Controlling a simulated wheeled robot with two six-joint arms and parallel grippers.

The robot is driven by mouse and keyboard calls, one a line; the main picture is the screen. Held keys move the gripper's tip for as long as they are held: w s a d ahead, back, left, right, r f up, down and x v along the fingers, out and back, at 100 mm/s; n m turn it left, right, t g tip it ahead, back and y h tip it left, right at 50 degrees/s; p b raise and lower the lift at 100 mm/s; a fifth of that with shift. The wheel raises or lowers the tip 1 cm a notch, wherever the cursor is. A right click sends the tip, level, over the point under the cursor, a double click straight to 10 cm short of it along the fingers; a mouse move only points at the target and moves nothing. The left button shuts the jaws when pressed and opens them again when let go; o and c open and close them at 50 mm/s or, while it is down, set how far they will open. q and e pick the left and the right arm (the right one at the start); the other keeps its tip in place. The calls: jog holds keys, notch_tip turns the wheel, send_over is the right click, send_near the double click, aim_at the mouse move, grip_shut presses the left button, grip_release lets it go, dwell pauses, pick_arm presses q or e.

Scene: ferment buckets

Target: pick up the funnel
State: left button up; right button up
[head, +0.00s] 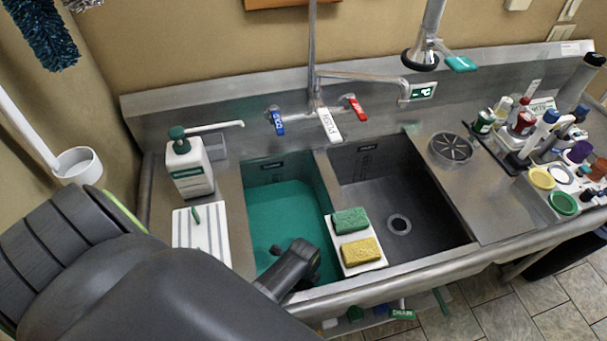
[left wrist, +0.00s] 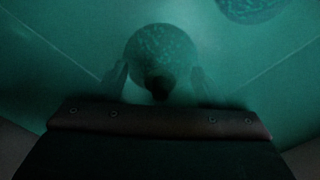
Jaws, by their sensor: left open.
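My left gripper (head: 303,258) reaches down into the left basin of green liquid in the head view, and its fingertips are hard to make out there. In the left wrist view the gripper (left wrist: 159,82) is open, with its two fingers apart in the murky green. A round, pale-speckled thing (left wrist: 160,48) lies ahead of the fingers, with a dark knob-like part (left wrist: 160,84) between them. I cannot tell for sure that it is the funnel, nor whether the fingers touch it. No funnel can be made out in the head view. My right gripper is not in view.
A second round speckled thing (left wrist: 252,7) shows at the wrist view's top edge. The left basin's liquid (head: 284,212) is opaque. A white tray (head: 364,266) with green and yellow sponges sits between the basins. The right basin (head: 420,220) looks empty. A soap bottle (head: 190,172) stands left.

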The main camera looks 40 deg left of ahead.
pick_arm(q)
jog(key=shift+s, duration=0.1)
jog(key=c, duration=0.7)
jog(key=shift+c, duration=0.5)
